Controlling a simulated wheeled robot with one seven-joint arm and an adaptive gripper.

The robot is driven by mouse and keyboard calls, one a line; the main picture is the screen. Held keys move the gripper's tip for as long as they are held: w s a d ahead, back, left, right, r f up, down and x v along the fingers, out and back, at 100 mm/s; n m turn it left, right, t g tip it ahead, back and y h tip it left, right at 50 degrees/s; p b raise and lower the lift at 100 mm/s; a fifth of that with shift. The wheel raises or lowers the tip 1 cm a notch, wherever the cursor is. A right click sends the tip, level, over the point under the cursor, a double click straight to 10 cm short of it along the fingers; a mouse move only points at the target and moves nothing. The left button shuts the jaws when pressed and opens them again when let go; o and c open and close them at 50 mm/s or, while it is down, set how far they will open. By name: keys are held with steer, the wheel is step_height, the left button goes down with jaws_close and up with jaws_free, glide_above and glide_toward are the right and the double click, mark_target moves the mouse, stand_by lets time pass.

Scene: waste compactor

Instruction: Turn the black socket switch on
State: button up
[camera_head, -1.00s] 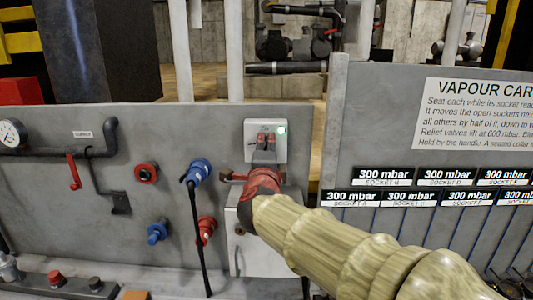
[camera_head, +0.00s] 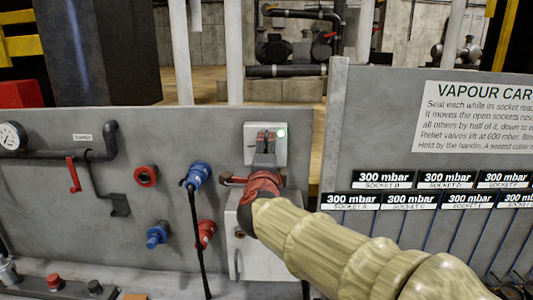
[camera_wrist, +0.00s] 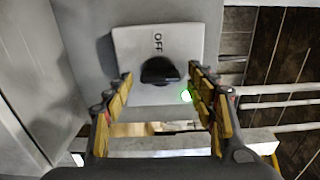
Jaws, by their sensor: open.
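The black switch knob (camera_wrist: 158,70) sits on a pale square plate (camera_wrist: 190,38) in the wrist view. The word OFF shows beside the knob, and a green lamp (camera_wrist: 186,96) is lit near the plate's edge. The plate (camera_head: 251,132) also shows in the head view, mounted at the top of the grey panel. My gripper (camera_wrist: 162,86) is open, with one yellow-padded finger on each side of the knob's near part. I cannot tell whether the fingers touch it.
On the grey panel (camera_head: 45,200), a blue plug (camera_head: 198,174) with a hanging black cable is left of my gripper. A signboard (camera_head: 345,120) stands close on the right.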

steer(key=shift+s, duration=0.1)
steer(key=s, duration=1.2)
steer(key=shift+a, duration=0.2)
steer(key=shift+w, duration=0.1)
